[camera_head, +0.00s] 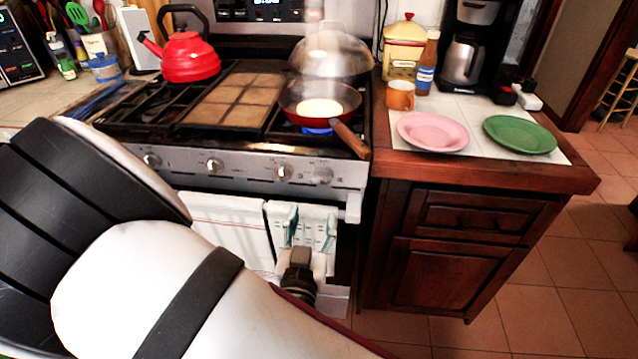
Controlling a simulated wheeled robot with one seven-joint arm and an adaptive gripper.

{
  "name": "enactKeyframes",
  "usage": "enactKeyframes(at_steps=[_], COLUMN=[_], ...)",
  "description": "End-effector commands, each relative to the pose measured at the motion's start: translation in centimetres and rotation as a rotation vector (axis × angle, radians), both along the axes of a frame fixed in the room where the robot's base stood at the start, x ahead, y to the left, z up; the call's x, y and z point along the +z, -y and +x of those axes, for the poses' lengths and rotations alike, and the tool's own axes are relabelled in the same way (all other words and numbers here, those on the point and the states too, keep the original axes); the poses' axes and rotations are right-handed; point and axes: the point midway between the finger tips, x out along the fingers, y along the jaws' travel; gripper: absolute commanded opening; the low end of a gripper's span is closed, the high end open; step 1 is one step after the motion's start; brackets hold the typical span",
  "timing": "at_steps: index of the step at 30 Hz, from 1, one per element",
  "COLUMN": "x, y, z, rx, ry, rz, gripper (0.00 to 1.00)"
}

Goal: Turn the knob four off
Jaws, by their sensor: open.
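The stove front panel (248,174) carries a row of knobs: a left one (152,160), a second (214,165), a third (284,172) and a rightmost one (321,175). The rightmost looks paler and blurred; its turn angle is unclear. No number labels are readable. A blue flame (317,131) burns under the red frying pan (347,98) on the front right burner. My gripper (302,262) is small in view, open, in front of the oven door towels and below the right knobs, apart from them. Its fingers appear empty.
White towels (228,222) hang on the oven door. The pan's wooden handle (350,140) sticks out over the panel's right end. A red kettle (190,58) stands back left. A wooden counter (480,172) with plates adjoins the stove's right side.

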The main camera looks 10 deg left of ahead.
Motion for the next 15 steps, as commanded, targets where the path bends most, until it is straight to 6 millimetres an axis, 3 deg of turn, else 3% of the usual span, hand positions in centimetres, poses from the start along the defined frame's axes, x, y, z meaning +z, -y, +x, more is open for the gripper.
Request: enactKeyframes(at_steps=[9, 15], x=[0.0, -0.1], y=[0.3, 0.3], z=[6.4, 9.5], rx=[-0.002, -0.001], ry=[0.001, 0.0], rz=[0.002, 0.001], gripper=[0.51, 0.51])
